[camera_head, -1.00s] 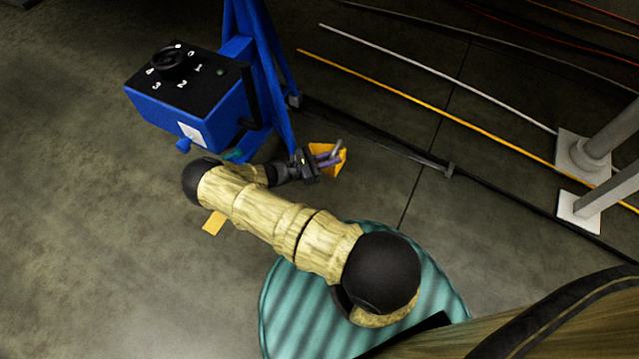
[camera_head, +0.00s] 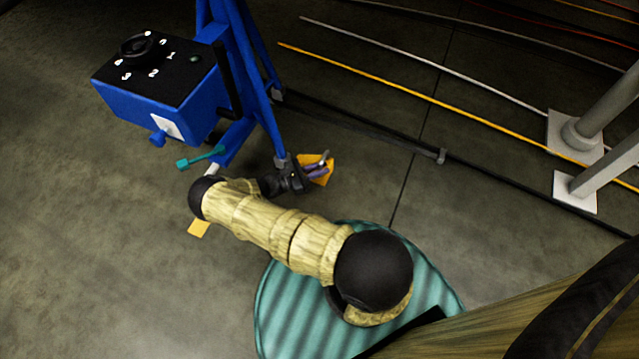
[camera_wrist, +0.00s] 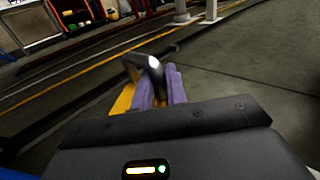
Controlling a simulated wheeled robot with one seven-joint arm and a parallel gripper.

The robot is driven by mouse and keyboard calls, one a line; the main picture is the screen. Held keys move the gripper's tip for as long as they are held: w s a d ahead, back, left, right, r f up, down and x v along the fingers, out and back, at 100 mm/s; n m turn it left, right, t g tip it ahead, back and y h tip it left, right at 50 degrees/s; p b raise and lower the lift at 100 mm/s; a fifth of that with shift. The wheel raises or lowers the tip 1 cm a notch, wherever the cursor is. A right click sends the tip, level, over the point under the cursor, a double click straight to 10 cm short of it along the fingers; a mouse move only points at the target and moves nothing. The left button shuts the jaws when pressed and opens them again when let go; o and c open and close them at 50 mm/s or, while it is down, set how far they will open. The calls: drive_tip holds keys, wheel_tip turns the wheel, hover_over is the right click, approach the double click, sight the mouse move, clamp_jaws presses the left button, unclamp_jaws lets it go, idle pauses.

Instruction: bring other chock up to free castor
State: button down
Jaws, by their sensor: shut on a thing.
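My gripper (camera_head: 311,173) is shut on a yellow-orange chock (camera_head: 328,174), gripping a grey handle-like part of it. The chock is just right of the foot of a blue stand leg (camera_head: 272,130). I cannot tell whether it touches the floor. The free castor cannot be made out; my arm and gripper cover part of the stand's base. Another flat yellow piece (camera_head: 199,229) lies partly behind my arm; I cannot tell if it is a chock.
A blue stand carries a control box (camera_head: 160,85) with a numbered dial. A teal lever (camera_head: 202,157) sticks out low on it. A black cable cover (camera_head: 370,132) and a yellow floor line (camera_head: 400,93) run rightwards. Grey posts on white plates (camera_head: 575,195) stand right. Floor at left is clear.

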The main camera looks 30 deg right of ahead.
sight(316, 181)
drive_tip(key=shift+f, duration=1.05)
drive_tip(key=shift+b, duration=0.3)
drive_tip(key=shift+f+b, duration=1.3)
drive_tip(key=shift+f, duration=0.95)
drive_tip(key=shift+f, duration=0.2)
drive_tip(key=c, duration=1.4)
unclamp_jaws()
